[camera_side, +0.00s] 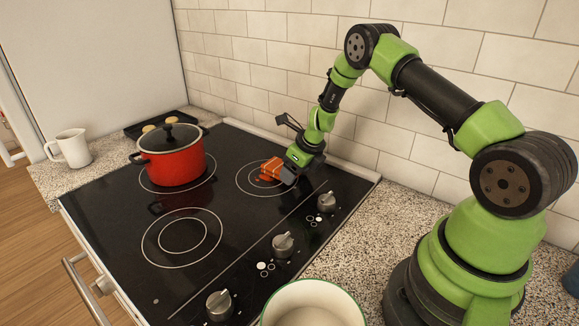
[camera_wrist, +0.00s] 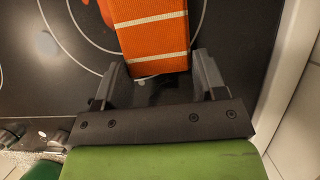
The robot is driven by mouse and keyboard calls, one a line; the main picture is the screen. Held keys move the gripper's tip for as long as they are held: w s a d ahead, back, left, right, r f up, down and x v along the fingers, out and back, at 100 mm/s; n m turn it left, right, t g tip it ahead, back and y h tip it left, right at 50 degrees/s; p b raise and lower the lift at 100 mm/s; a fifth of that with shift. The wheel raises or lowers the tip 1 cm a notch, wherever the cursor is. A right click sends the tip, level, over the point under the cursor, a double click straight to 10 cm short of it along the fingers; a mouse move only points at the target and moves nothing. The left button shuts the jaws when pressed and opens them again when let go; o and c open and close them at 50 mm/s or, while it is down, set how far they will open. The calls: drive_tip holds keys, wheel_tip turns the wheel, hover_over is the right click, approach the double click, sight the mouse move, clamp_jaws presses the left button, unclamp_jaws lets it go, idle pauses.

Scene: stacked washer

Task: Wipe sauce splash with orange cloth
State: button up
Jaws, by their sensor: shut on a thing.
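The orange cloth (camera_side: 271,169) is at the back right ring of the black cooktop, at my gripper's tip. In the wrist view the cloth (camera_wrist: 150,32) is a folded orange block with pale stripes, its near end between the fingers. My gripper (camera_side: 286,172) is shut on the cloth, low over the cooktop; its two dark fingers also show in the wrist view (camera_wrist: 162,78). I cannot tell whether the cloth touches the glass.
A red pot (camera_side: 172,163) with a dark lid stands on the back left ring. Knobs (camera_side: 283,245) line the cooktop's right side. A tiled wall (camera_side: 300,60) rises close behind my gripper. A white pitcher (camera_side: 72,148) and a dark tray (camera_side: 150,128) stand beyond. The front ring is clear.

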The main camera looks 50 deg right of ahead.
sight(277, 163)
drive_tip(key=shift+s, duration=0.95)
drive_tip(key=shift+w+a, duration=0.1)
drive_tip(key=shift+w, duration=3.75)
drive_tip(key=shift+s, duration=3.7)
wheel_tip(277, 163, up, 8)
